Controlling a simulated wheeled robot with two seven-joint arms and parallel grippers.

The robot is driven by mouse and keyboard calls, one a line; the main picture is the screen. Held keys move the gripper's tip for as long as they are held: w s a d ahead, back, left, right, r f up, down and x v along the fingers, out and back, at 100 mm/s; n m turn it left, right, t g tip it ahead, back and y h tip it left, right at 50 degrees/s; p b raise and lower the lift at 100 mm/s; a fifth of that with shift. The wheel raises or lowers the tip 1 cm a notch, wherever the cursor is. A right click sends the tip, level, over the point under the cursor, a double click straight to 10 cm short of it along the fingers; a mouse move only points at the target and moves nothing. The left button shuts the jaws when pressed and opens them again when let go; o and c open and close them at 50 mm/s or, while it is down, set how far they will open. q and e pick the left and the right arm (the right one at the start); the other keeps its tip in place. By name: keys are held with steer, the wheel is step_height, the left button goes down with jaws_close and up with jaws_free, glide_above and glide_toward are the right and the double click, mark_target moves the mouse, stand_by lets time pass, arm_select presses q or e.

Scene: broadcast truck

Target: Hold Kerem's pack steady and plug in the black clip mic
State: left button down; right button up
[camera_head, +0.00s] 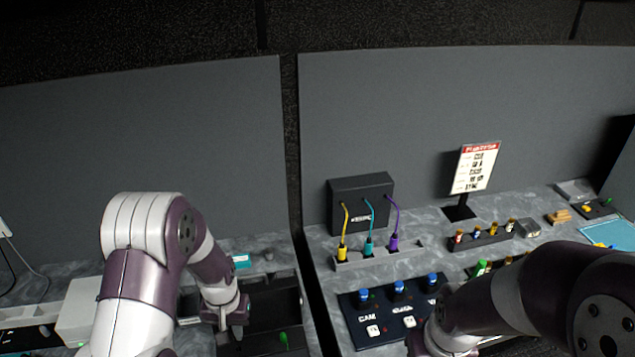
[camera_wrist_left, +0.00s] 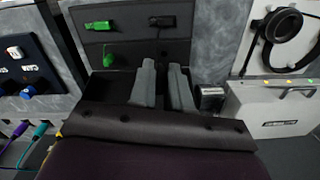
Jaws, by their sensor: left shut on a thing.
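My left gripper (camera_head: 236,316) reaches down at a dark tray (camera_head: 292,284) on the left counter. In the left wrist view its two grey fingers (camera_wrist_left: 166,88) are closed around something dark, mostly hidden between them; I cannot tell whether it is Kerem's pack. Beyond the fingers, a small black clip-like piece (camera_wrist_left: 162,20) lies on the dark tray, possibly the black clip mic. Green pieces (camera_wrist_left: 101,26) lie left of it. My right gripper (camera_head: 418,341) is low at the right counter, its fingers hidden.
A black box (camera_head: 360,188) has yellow, teal and purple cables running to a grey holder (camera_head: 346,264). A panel with blue knobs (camera_head: 382,343) stands in front of it. A sign (camera_head: 475,166) is behind. A silver case (camera_wrist_left: 272,112) is near the left gripper.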

arm_select(q)
step_height(320, 180, down, 9)
steer(key=b, duration=0.9)
steer(key=shift+f, duration=0.1)
steer(key=shift+s+r, duration=0.15)
steer(key=shift+r, duration=0.05)
